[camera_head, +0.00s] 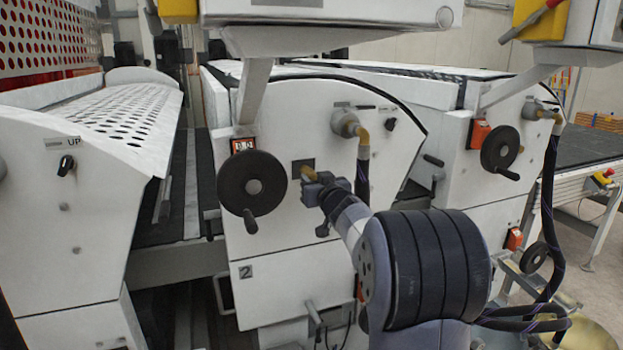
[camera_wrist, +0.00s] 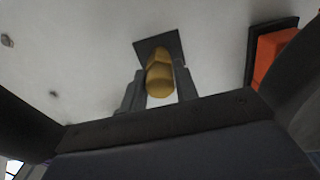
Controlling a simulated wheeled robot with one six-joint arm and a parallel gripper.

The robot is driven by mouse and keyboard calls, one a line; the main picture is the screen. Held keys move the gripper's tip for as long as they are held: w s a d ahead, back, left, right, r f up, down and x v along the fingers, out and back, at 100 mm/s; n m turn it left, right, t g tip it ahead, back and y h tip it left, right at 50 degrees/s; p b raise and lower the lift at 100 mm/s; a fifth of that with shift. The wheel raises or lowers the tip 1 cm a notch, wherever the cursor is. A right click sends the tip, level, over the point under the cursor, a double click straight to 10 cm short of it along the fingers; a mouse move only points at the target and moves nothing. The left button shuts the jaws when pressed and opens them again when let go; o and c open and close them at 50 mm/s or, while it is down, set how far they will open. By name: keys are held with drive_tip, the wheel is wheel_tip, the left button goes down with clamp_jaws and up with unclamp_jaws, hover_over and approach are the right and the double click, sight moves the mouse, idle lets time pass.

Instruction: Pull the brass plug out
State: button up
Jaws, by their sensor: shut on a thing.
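The brass plug (camera_wrist: 160,78) sits against a dark square plate (camera_wrist: 172,46) on the white machine panel in the wrist view. My gripper (camera_wrist: 160,90) has one finger on each side of the plug and is shut on it. In the head view my gripper (camera_head: 314,186) meets the panel at the dark plate (camera_head: 303,167), and a bit of the brass plug (camera_head: 308,173) shows at its tip. Whether the plug's inner end is still in the plate is hidden.
A black handwheel (camera_head: 252,184) is close left of my gripper. A brass elbow fitting with a hose (camera_head: 362,150) is up and right. An orange-red switch (camera_wrist: 270,55) is beside the plug in the wrist view. A second handwheel (camera_head: 501,148) stands farther right.

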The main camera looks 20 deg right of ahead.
clamp_jaws()
drive_tip(key=shift+s, duration=0.1)
drive_tip(key=shift+s, duration=2.95)
drive_tip(key=s, duration=0.3)
drive_tip(key=shift+p, duration=0.3)
